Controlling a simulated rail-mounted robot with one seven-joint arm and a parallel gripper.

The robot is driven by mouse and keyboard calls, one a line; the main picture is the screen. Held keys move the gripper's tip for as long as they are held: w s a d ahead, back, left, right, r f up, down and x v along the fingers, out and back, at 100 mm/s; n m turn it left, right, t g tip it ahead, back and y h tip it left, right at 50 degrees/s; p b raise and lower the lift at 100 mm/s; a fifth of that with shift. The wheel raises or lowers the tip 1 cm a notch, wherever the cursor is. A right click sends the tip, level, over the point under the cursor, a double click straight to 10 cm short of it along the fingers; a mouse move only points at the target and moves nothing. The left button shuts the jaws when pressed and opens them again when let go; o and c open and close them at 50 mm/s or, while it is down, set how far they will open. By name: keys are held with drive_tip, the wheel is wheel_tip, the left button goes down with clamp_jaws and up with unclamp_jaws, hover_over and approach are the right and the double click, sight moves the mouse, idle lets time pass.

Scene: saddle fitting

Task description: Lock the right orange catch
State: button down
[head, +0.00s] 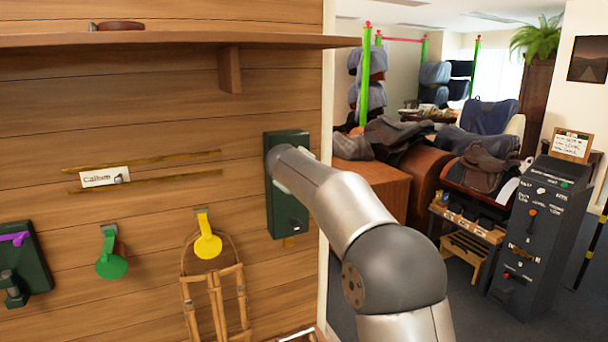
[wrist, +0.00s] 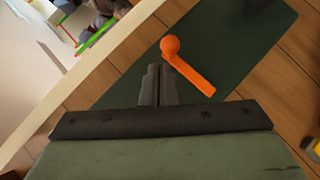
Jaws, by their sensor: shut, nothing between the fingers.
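The orange catch (wrist: 188,66) shows in the wrist view as a short lever with a round knob at its upper left end. It lies against a dark green plate (wrist: 235,50), slanting down to the right. My gripper (wrist: 158,70) is shut and empty, with its fingertips just left of the lever, below the knob. I cannot tell whether they touch it. In the head view the green plate (head: 291,215) is on the wooden wall near its right edge. My arm covers the upper part of the plate there, and the orange catch is hidden.
Left along the wall are a yellow hanging piece (head: 207,245), a green one (head: 111,265) and another dark green plate with a purple lever (head: 15,238). A wooden shelf (head: 180,40) runs above. Right of the wall edge stand a brown cabinet (head: 385,190) and saddles.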

drive_tip(key=shift+s+a+f+b, duration=0.1)
drive_tip(key=shift+s+a+b, duration=0.05)
drive_tip(key=shift+a+b, duration=0.15)
drive_tip(key=shift+s+a+f+b, duration=0.1)
drive_tip(key=shift+s+a+b, duration=0.05)
drive_tip(key=shift+a, duration=0.25)
drive_tip(key=b+v, duration=0.4)
drive_tip(key=v, duration=1.3)
drive_tip(key=shift+s+r+b, duration=0.15)
drive_tip(key=shift+s+b, duration=0.05)
drive_tip(key=shift+b, duration=0.1)
drive_tip(key=shift+a, duration=0.1)
drive_tip(key=s+d+f+m+g, duration=0.25)
drive_tip(key=s+d+f, duration=0.25)
drive_tip(key=s+f, duration=0.3)
drive_tip(key=s+d+f+m+g, duration=0.1)
drive_tip(key=s+d+f+g, duration=0.2)
drive_tip(key=s+d+f, duration=0.5)
drive_tip(key=s+d+f+m+g, duration=0.25)
drive_tip(key=s+f, duration=0.35)
drive_tip(key=f, duration=0.4)
drive_tip(key=s+f+m+g+y, duration=0.2)
drive_tip(key=s+f+g, duration=0.2)
drive_tip(key=s+f, duration=0.6)
drive_tip(key=s, duration=0.4)
drive_tip(key=shift+d+f+m+y, duration=0.25)
drive_tip(key=shift+f+m+y, duration=0.05)
drive_tip(key=shift+m, duration=0.1)
drive_tip(key=shift+s, duration=0.15)
